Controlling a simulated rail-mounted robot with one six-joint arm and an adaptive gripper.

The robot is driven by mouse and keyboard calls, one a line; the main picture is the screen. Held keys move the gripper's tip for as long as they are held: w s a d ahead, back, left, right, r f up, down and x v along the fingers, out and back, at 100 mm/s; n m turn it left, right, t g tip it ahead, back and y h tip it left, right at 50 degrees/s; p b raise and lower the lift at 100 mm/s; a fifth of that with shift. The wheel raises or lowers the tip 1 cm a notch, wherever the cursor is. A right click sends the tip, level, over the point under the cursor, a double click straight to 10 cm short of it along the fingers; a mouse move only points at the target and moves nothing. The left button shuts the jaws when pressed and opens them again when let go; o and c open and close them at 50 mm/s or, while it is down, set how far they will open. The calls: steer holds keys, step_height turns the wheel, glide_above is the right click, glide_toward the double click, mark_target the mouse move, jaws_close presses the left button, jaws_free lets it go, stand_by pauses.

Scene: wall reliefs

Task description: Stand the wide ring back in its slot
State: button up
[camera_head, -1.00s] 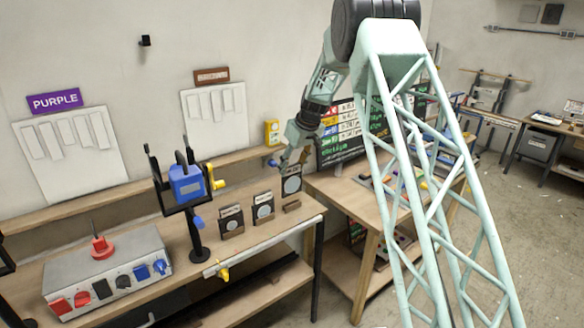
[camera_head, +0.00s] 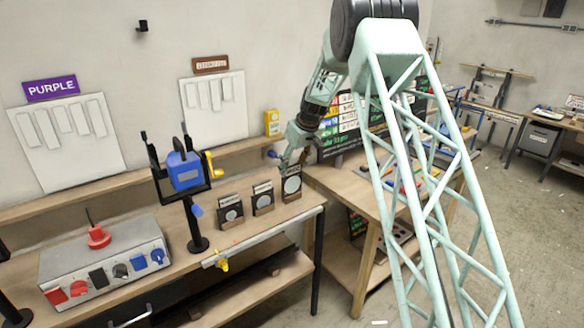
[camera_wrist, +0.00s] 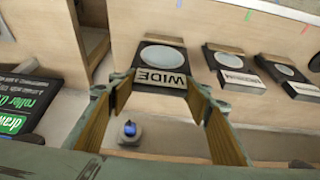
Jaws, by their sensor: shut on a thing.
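The wide ring (camera_head: 292,185) is a dark upright plate with a pale grey round face, at the right end of the bench row. In the wrist view the wide ring (camera_wrist: 163,56) has a white "WIDE" label at its near edge. My gripper (camera_head: 287,166) is shut on it from above; in the wrist view my gripper's fingers (camera_wrist: 160,84) stand at both sides of the label. A wooden slot block (camera_head: 292,198) is directly under the ring. I cannot tell whether the ring is fully seated. Two similar plates, one (camera_head: 231,213) and another (camera_head: 263,199), stand in blocks to the left.
A blue device on a black stand (camera_head: 185,172) with a yellow crank rises left of the plates. A grey switch box (camera_head: 105,262) is farther left. A yellow box (camera_head: 272,123) stands behind. The bench's right edge is close to the ring.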

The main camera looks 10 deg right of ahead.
steer(key=shift+f+b, duration=0.7)
steer(key=shift+f, duration=0.55)
steer(key=o, duration=1)
steer(key=shift+v, duration=5.95)
steer(key=shift+d, duration=0.1)
